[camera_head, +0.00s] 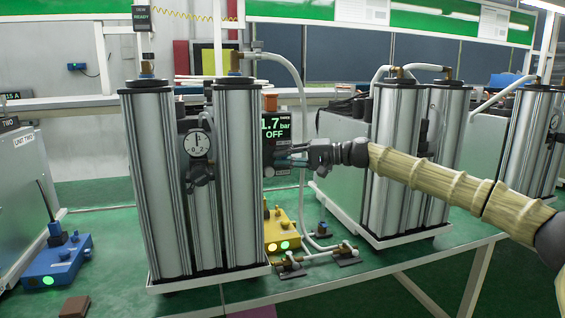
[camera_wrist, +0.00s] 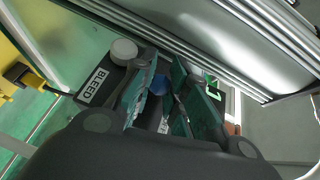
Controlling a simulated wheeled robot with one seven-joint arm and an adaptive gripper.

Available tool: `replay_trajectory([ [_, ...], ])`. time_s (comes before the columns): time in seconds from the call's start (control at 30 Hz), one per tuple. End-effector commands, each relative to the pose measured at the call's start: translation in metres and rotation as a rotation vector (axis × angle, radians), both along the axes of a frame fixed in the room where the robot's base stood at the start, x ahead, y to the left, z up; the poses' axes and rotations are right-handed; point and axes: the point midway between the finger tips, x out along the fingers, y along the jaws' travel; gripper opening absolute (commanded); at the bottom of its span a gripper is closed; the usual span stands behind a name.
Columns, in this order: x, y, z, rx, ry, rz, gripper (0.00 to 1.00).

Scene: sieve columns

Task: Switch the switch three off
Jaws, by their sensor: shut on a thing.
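A dark control box (camera_head: 275,135) is mounted on the right side of the front-left column pair. Its green display reads "1.7 bar" and "OFF"; the small label above it is hard to read. My gripper (camera_head: 285,160) reaches in from the right, level with the box's lower part. In the wrist view its teal fingers (camera_wrist: 166,90) close around a small blue knob (camera_wrist: 158,85), mostly hidden between them. Beside it are a "BLEED" label (camera_wrist: 97,86) and a pale round knob (camera_wrist: 124,50). The switch's exact position is hidden by the fingers.
Silver columns (camera_head: 240,180) with a pressure gauge (camera_head: 197,143) stand close left of my gripper. A second column unit (camera_head: 395,160) stands behind my arm. A yellow box (camera_head: 283,232) with green lights, hoses and valves (camera_head: 345,255) lie below. A blue box (camera_head: 58,262) is at left.

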Motion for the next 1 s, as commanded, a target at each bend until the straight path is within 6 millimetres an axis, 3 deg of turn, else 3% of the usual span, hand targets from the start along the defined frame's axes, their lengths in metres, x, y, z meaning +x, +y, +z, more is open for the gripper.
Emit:
replay_trajectory([
  [0.33, 0.0026, -0.0036, -0.0046, -0.005, 0.004, 0.112, 0.00],
  [0.9, 0.0030, -0.0047, -0.0051, -0.005, 0.004, 0.136, 0.00],
  [0.93, 0.0030, -0.0046, -0.0051, -0.005, 0.004, 0.136, 0.18],
  [1.0, 0.0031, -0.0046, -0.0051, -0.005, 0.004, 0.136, 0.28],
])
